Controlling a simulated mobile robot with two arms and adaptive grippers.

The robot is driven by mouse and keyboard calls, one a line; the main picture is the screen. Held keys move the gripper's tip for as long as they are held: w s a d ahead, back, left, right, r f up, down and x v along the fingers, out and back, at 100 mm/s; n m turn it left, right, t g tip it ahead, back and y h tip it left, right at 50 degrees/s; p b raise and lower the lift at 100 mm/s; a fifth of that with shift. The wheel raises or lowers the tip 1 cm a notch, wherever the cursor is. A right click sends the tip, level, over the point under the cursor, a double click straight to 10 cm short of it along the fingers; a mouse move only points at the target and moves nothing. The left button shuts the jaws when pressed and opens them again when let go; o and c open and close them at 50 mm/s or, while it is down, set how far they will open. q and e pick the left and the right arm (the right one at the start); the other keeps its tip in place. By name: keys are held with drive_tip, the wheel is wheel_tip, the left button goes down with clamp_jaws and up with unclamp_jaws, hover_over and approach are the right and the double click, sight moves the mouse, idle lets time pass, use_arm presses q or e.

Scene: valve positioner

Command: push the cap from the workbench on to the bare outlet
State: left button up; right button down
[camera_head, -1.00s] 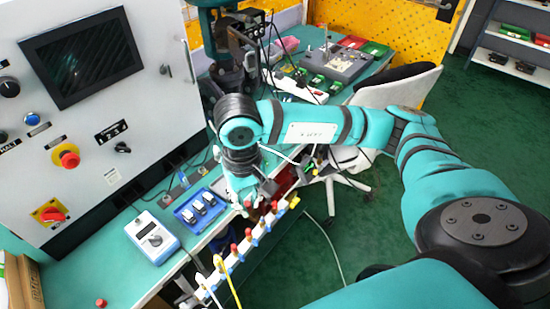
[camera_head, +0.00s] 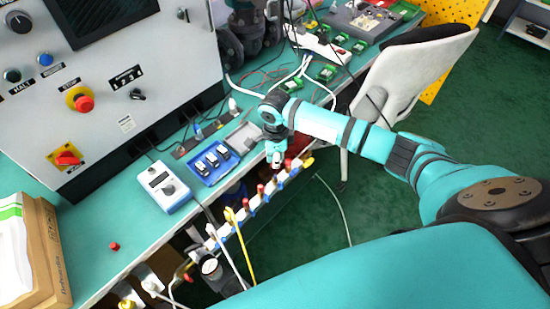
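The cap is a small red piece (camera_head: 114,246) on the bare left part of the green workbench (camera_head: 95,225). A white and blue outlet manifold (camera_head: 252,208) runs along the bench's front edge. Several of its outlets carry red tops (camera_head: 260,190), and others carry yellow and white hoses; I cannot make out which outlet is bare. My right gripper (camera_head: 276,165) points down close to the manifold's far end, well away from the cap. Its fingers are too small to tell open from shut. My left gripper is not in view.
A white-blue meter (camera_head: 162,187) and a blue tray (camera_head: 203,171) of small parts stand on the bench. A cardboard box (camera_head: 48,250) is at the left. The control cabinet (camera_head: 120,85) rises behind. A gauge (camera_head: 210,266) and hoses hang at the front. A chair (camera_head: 400,80) stands right.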

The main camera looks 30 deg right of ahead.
sight(275, 177)
drive_tip(key=shift+f+b, duration=1.55)
drive_tip(key=shift+f, duration=0.95)
drive_tip(key=shift+f+b, duration=0.2)
drive_tip(key=shift+b, duration=0.4)
drive_tip(key=shift+f+b, duration=0.6)
drive_tip(key=c, duration=1.3)
unclamp_jaws()
drive_tip(key=shift+o, duration=0.2)
